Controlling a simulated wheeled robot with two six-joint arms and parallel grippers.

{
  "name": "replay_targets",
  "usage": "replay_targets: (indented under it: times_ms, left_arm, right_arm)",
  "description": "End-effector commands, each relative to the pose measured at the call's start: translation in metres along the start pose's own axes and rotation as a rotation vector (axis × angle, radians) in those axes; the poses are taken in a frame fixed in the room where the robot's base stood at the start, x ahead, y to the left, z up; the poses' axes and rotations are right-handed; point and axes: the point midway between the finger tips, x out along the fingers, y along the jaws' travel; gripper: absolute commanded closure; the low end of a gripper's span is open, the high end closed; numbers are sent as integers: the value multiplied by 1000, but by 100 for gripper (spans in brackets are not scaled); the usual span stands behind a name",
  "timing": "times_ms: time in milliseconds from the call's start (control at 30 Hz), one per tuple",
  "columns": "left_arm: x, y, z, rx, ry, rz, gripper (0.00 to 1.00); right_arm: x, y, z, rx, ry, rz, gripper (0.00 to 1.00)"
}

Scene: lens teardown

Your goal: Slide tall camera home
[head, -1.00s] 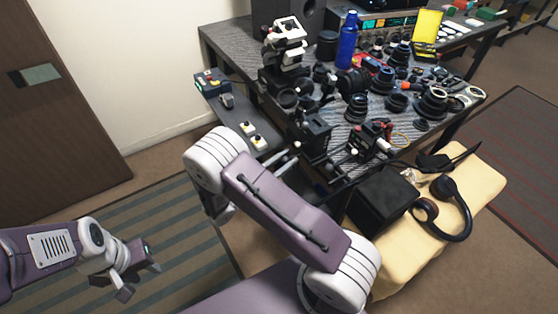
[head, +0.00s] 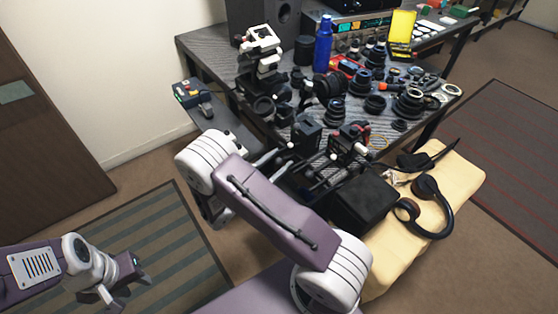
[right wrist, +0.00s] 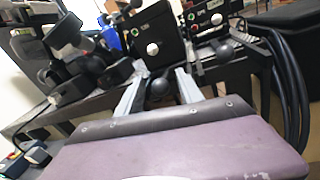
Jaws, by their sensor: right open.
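The tall camera (head: 306,134), a black upright box, stands on a dark rail frame (head: 318,180) at the table's near edge. In the right wrist view its face (right wrist: 155,40) shows a white knob, a green light and a red one. A shorter black camera (head: 350,146) stands to its right. My right gripper (right wrist: 162,76) is open, its grey fingers apart on either side of a dark ball knob (right wrist: 160,88) below the tall camera; contact is unclear. In the head view my right arm mostly hides this gripper. My left gripper (head: 127,288) is open and empty over the striped rug.
Lenses, rings and a blue bottle (head: 323,45) crowd the table. A white-and-black microscope (head: 261,48) stands at the back left. A black box (head: 362,200) and headphones (head: 430,205) lie on a cream pad at right.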

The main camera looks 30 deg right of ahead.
Motion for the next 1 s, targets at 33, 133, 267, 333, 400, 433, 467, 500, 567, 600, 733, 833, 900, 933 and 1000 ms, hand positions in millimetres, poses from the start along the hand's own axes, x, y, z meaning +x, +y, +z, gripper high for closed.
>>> replay_targets:
  times_ms: [33,133,267,333,400,433,467,500,567,600,733,833,900,933,1000]
  left_arm:
    - [-1,0,0,0,0,0,64]
    - [-4,0,0,0,0,0,64]
    - [-8,0,-1,0,0,0,64]
    - [-9,0,-1,0,0,0,64]
    - [-9,0,-1,0,0,0,64]
    - [-10,0,-1,0,0,0,64]
    - [-10,0,-1,0,0,0,64]
    - [-10,0,-1,0,0,0,64]
    - [-10,0,-1,0,0,0,64]
    - [-10,0,-1,0,0,0,64]
    - [-10,0,-1,0,0,0,64]
    - [-10,0,-1,0,0,0,64]
    - [-10,0,-1,0,0,0,64]
    - [-10,0,-1,0,0,0,64]
    - [-16,0,-2,0,0,0,64]
  right_arm:
    - [-5,1,0,0,0,4,56]
    - [-24,2,1,0,2,7,56]
    - [-55,2,1,2,2,8,56]
    - [-68,1,1,0,1,7,56]
    - [-79,1,0,1,1,5,56]
    - [-82,1,0,1,1,5,56]
    - [-85,1,0,2,1,4,56]
    - [-87,1,0,1,1,3,56]
    - [-89,0,0,0,1,2,56]
    - [-90,0,0,0,0,2,56]
    - [-89,0,0,0,0,1,56]
    - [-89,0,0,-22,-2,1,76]
    - [-91,4,7,-117,-26,-5,95]
    - [-95,12,11,-156,-35,-15,100]
    - [-102,32,26,-224,-45,-70,100]
